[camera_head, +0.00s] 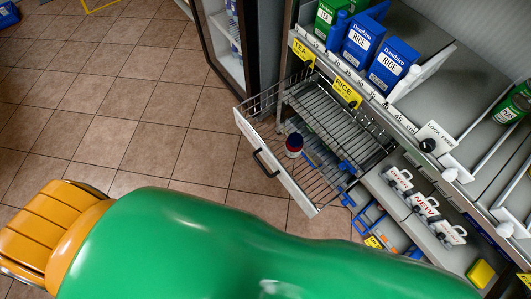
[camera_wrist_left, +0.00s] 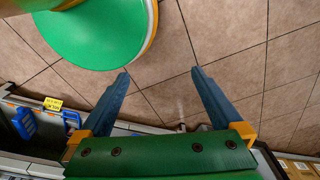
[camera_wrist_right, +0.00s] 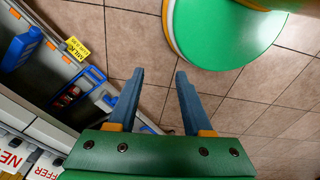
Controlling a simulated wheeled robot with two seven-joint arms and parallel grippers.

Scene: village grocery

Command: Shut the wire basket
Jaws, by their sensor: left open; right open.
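The wire basket (camera_head: 328,128) is pulled out from the shelf unit, with a white front panel (camera_head: 275,165) and a dark handle (camera_head: 265,163). A small red, white and blue container (camera_head: 294,145) shows at the basket; I cannot tell whether it is inside or below. My left gripper (camera_wrist_left: 160,72) is open and empty above the floor in the left wrist view. My right gripper (camera_wrist_right: 159,74) is open and empty in the right wrist view. Neither gripper shows in the head view, and neither touches the basket.
A dark-framed cooler (camera_head: 222,45) stands left of the basket. The tiled floor (camera_head: 130,90) at left is mostly free.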

